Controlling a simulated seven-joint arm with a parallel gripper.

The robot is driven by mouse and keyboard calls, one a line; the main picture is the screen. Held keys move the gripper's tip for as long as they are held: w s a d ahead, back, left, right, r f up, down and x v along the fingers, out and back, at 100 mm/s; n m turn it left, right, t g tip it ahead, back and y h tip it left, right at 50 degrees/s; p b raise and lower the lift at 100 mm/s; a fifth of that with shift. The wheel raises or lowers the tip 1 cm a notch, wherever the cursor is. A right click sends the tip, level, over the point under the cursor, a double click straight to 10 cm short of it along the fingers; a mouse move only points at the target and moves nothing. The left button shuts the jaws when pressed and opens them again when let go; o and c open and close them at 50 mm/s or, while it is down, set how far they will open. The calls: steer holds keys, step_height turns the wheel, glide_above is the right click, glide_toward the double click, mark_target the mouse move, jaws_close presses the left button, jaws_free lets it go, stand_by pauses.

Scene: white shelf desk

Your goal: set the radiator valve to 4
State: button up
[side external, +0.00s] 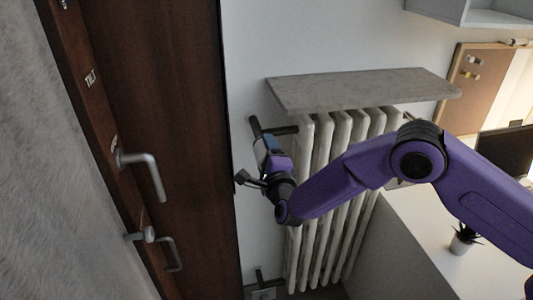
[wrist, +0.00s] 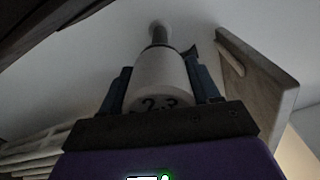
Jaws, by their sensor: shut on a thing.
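The radiator valve's pale cylindrical knob (wrist: 160,78) sits between the two blue fingers of my gripper (wrist: 160,90) in the wrist view. The digits 2 and 3 show on its near side; the rest of its scale is hidden. My gripper is shut on the knob, one finger along each side. In the side external view my gripper (side external: 264,146) is at the upper left corner of the radiator (side external: 322,190), under the end of the shelf slab. The knob is mostly hidden there, and I cannot read its setting.
A stone-like slab (side external: 360,88) juts out over the radiator, close to my gripper; it also shows in the wrist view (wrist: 255,85). A dark wooden door (side external: 175,100) with metal handles stands to the left. A white desk (side external: 440,225) with a small plant (side external: 462,240) is on the right.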

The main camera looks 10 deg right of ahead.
steer(key=shift+s, duration=0.1)
stand_by(0.3)
steer(key=shift+f, duration=0.1)
steer(key=o, duration=1)
steer(key=shift+o, duration=0.2)
steer(key=s, duration=1.7)
steer(key=shift+s, duration=0.2)
